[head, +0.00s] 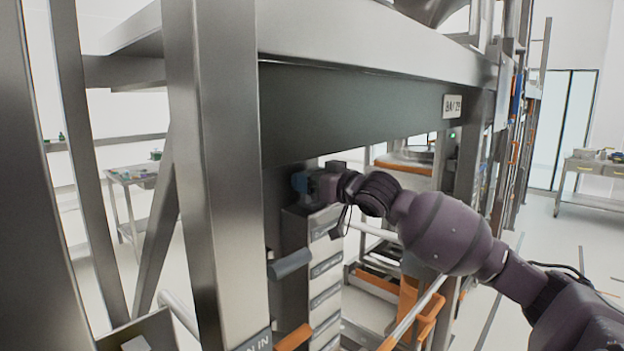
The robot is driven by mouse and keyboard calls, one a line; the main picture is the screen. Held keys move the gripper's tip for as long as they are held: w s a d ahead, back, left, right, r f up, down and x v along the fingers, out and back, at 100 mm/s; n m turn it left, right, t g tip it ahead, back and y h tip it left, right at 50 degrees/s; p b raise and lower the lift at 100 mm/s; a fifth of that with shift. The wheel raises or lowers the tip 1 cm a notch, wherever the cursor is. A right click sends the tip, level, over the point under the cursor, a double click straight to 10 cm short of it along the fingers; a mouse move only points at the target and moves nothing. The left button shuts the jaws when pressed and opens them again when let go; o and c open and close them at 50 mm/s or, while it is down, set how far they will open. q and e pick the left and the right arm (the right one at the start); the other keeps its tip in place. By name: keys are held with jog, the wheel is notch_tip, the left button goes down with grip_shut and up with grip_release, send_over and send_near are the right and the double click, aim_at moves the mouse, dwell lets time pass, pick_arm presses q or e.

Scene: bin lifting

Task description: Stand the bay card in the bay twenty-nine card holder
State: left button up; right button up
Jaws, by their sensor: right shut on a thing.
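My right arm reaches in from the right, and my right gripper (306,183) is under the dark crossbeam, close to the dark upright behind the front post. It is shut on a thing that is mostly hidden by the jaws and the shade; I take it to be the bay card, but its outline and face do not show. I cannot make out the card holder. My left gripper is not in view.
A thick metal post (213,180) stands in front, left of my right gripper. The dark crossbeam (350,115) runs above my right wrist. A stack of grey labelled fronts (325,270) is below the gripper. A grey peg (290,264) and an orange peg (293,338) stick out nearby.

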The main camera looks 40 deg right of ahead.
jog(key=o, duration=1)
jog(key=shift+c, duration=0.2)
jog(key=shift+s, duration=0.1)
pick_arm(q)
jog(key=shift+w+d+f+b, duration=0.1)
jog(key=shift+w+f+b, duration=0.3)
jog(key=shift+b, duration=0.6)
pick_arm(e)
jog(key=s+d, duration=0.1)
jog(key=s, duration=1.1)
jog(key=s+f+m+g+h, duration=0.1)
jog(key=s+f+g+h, duration=0.1)
jog(key=f, duration=1.4)
jog(key=s+f+m+g+h, duration=0.1)
jog(key=s+f, duration=0.2)
jog(key=f, duration=1.3)
jog(key=s+a+f+g, duration=0.1)
jog(key=s+a+f, duration=0.2)
jog(key=a+f, duration=0.4)
jog(key=s+a+f+n+g, duration=0.1)
jog(key=s+a+f, duration=0.2)
jog(key=a+f, duration=0.4)
jog(key=s+a+f+n+g+y, duration=0.1)
jog(key=s+a+f, duration=0.2)
jog(key=a+f, duration=0.4)
jog(key=shift+a+f, duration=0.25)
jog(key=shift+a, duration=0.35)
